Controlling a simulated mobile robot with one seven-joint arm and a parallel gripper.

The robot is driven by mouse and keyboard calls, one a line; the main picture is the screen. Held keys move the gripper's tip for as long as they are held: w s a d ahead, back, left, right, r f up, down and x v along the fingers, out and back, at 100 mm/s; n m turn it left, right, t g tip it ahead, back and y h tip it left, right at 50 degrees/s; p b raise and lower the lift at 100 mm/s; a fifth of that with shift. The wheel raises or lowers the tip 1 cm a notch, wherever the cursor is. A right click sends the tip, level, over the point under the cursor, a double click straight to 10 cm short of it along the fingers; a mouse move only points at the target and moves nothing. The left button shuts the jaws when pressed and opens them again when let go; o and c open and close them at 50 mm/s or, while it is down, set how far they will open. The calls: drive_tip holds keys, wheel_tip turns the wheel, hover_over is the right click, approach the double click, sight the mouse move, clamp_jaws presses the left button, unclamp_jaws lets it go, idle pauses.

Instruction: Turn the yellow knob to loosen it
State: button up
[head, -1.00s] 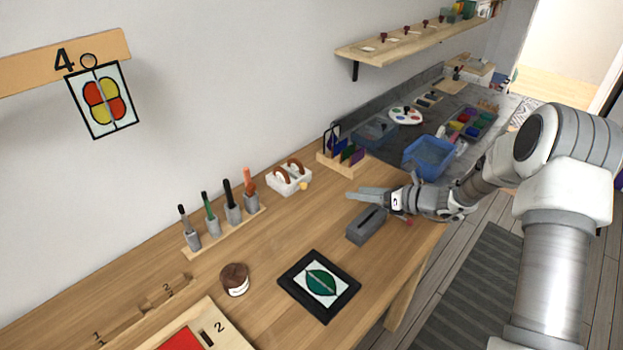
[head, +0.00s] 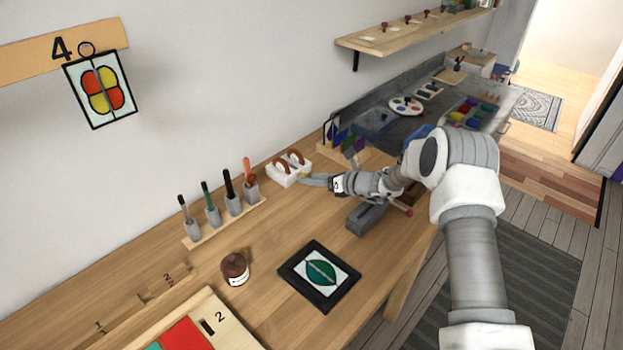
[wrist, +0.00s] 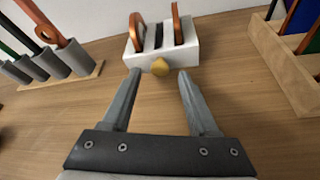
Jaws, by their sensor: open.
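The yellow knob (wrist: 160,67) sits on the front face of a white block (wrist: 185,54) that holds two copper-brown discs (wrist: 178,22). In the head view the white block (head: 279,176) stands on the table near the wall; the knob is mostly hidden there by my fingertips. My gripper (wrist: 156,75) is open and empty, its two fingers pointing at the knob. In the wrist view the knob lies between the fingertips and a little beyond them; I cannot tell whether they touch it. My gripper also shows in the head view (head: 303,180).
A rack of handled tools (head: 222,222) stands left of the block. A wooden rack with coloured panes (wrist: 295,75) is at its right. A grey slotted block (head: 368,217) sits below my arm. A black-framed leaf picture (head: 319,277) and a brown jar (head: 235,269) lie nearer on the table.

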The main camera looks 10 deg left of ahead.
drive_tip(key=shift+w+a+f, duration=0.15)
drive_tip(key=shift+a+f, duration=0.05)
drive_tip(key=shift+a, duration=0.25)
clamp_jaws()
